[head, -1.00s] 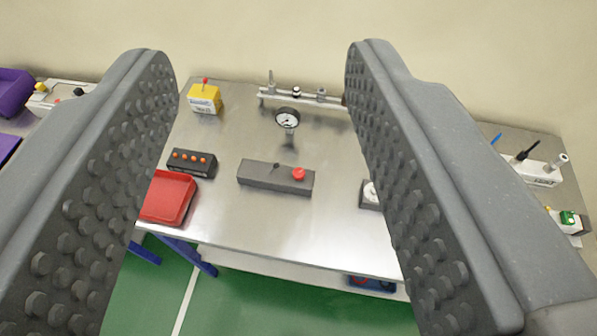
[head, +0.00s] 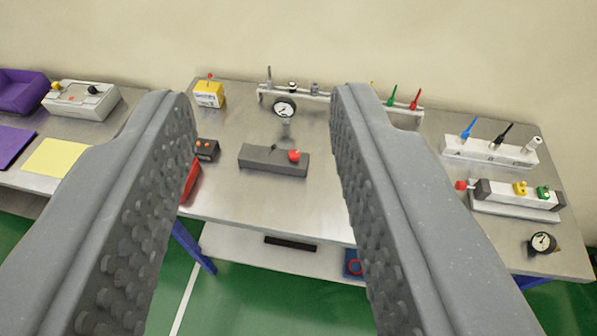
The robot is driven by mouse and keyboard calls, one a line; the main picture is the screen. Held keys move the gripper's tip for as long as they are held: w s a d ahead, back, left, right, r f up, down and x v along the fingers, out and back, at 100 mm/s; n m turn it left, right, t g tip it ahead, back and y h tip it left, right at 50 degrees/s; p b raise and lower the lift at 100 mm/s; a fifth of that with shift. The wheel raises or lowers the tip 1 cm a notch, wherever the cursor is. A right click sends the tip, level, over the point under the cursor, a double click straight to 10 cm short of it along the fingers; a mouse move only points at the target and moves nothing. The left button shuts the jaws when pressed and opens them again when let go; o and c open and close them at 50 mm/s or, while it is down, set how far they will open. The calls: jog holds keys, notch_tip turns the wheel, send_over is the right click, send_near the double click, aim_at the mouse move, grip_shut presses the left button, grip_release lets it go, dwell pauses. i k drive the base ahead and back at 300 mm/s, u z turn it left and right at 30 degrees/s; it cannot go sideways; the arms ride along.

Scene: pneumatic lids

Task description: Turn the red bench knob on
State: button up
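A red knob (head: 294,155) sits on the right part of a dark grey block (head: 262,160) on the metal bench (head: 235,195). The block lies near the middle of the bench, seen between my fingers. My gripper (head: 262,100) is open and empty, with a wide gap between its studded grey fingers. The fingers are in front of the bench and apart from the knob. Another small red knob (head: 461,185) shows at the left end of a white and grey unit (head: 505,197) at the right. Which one is the bench knob is not labelled.
A pressure gauge (head: 284,108) stands behind the block. A yellow box (head: 209,94), a black button box (head: 207,149) and a red tray (head: 190,184) are to the left. A white valve block (head: 490,150) and a second gauge (head: 542,242) stand at the right.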

aim_at(294, 154)
jog(key=z, duration=0.55)
jog(key=i, duration=1.05)
jog(key=u, duration=0.65)
